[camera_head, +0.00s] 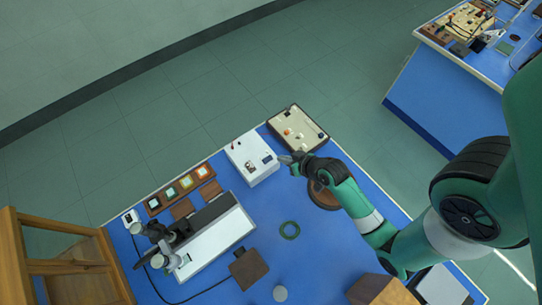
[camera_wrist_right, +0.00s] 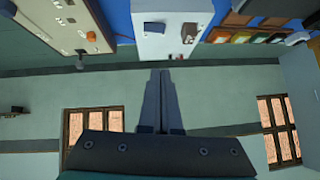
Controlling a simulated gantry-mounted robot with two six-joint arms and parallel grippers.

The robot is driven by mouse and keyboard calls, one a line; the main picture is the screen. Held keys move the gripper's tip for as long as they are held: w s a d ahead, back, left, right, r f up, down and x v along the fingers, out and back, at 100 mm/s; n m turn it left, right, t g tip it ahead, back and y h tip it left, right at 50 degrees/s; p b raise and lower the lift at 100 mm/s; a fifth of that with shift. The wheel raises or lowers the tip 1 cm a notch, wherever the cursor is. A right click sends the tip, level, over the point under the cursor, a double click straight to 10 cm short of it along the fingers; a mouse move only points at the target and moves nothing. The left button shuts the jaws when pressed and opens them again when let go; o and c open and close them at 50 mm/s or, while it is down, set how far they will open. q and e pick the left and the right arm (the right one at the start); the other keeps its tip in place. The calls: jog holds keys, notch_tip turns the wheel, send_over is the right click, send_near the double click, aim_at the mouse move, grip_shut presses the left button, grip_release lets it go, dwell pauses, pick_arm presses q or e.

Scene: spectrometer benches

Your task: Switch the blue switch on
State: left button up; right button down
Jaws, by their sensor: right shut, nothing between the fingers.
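A white box (camera_head: 254,166) with small controls on top stands near the back edge of the blue table. It also shows at the top of the right wrist view (camera_wrist_right: 170,42). I cannot make out which control is the blue switch. My right gripper (camera_head: 286,159) is at the box's right side in the head view, shut and empty. In the right wrist view its fingers (camera_wrist_right: 161,75) point toward the box; whether they touch it is unclear. My left gripper is not in view.
A wooden-framed board with small parts (camera_head: 298,130) lies right of the box. A row of coloured tiles (camera_head: 180,190) and a dark-and-white instrument (camera_head: 215,238) are left.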

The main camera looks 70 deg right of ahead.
jog(key=b, duration=0.4)
send_over(268, 159)
jog(key=a, duration=0.1)
jog(key=f, duration=0.5)
jog(key=s+f, duration=0.1)
jog(key=f, duration=0.1)
jog(key=shift+a+f, duration=0.1)
jog(key=shift+f, duration=0.2)
jog(key=shift+a+f, duration=0.25)
jog(key=shift+f, duration=1)
jog(key=shift+w+f, duration=0.1)
jog(key=shift+f, duration=0.4)
